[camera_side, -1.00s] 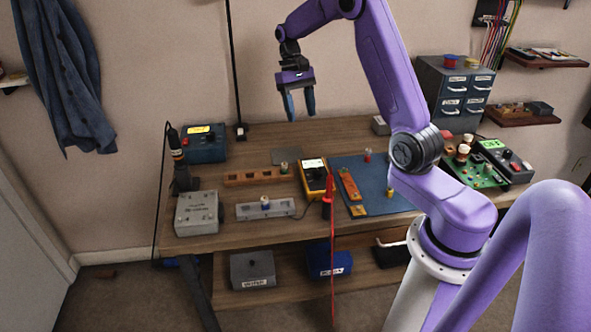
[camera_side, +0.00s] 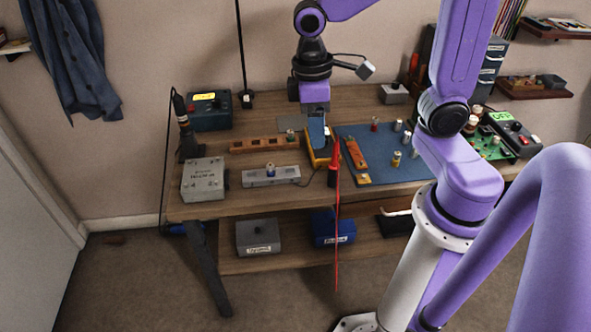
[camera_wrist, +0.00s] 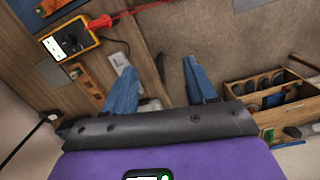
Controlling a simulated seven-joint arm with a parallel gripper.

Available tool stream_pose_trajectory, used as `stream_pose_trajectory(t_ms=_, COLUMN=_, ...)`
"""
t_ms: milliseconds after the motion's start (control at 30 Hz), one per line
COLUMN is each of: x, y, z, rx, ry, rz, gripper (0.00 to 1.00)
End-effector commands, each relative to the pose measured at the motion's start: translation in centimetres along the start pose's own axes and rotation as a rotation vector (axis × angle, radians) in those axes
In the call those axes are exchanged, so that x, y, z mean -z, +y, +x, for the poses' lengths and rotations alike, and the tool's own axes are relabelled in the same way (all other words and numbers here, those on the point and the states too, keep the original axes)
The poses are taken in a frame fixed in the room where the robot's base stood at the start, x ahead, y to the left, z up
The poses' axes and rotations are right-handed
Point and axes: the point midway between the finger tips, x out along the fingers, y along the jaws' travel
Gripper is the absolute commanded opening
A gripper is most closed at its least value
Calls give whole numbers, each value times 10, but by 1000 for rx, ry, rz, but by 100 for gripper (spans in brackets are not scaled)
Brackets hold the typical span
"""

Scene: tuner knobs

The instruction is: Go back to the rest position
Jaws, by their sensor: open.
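My gripper (camera_side: 317,138) hangs above the workbench in the side view, pointing down over the yellow multimeter (camera_side: 322,158). From this side its blue fingers overlap and hide part of the meter. In the wrist view my gripper (camera_wrist: 158,72) has its two blue fingers well apart, with nothing between them. Past the fingers are the bench edge and the carpeted floor. The multimeter (camera_wrist: 66,44) shows at the upper left there, clear of the fingers. I cannot tell the exact height above the bench.
A blue mat (camera_side: 400,172) with small parts lies right of the meter. A wooden strip (camera_side: 264,145), a grey rail (camera_side: 271,177) and a metal box (camera_side: 203,180) sit to the left. A red probe lead (camera_side: 338,235) hangs over the front edge. The floor in front is clear.

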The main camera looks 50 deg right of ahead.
Motion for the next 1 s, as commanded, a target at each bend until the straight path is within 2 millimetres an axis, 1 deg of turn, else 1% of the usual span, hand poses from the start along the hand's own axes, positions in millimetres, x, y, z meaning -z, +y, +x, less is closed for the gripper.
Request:
stream_pose_trajectory(t_ms=33, x=-11, y=-12, z=1, rx=-6, ry=16, rz=-58, gripper=56)
stream_pose_trajectory(t_ms=200, x=-46, y=-42, z=9, rx=-18, ry=60, rz=-234, gripper=56)
stream_pose_trajectory(t_ms=300, x=-67, y=-55, z=14, rx=-21, ry=83, rz=-328, gripper=56)
stream_pose_trajectory(t_ms=400, x=-84, y=-64, z=19, rx=-23, ry=102, rz=-406, gripper=56)
stream_pose_trajectory(t_ms=500, x=-95, y=-68, z=22, rx=-23, ry=114, rz=-457, gripper=56)
stream_pose_trajectory(t_ms=667, x=-102, y=-72, z=25, rx=-22, ry=122, rz=-493, gripper=56)
stream_pose_trajectory(t_ms=1000, x=-102, y=-72, z=25, rx=-22, ry=122, rz=-493, gripper=56)
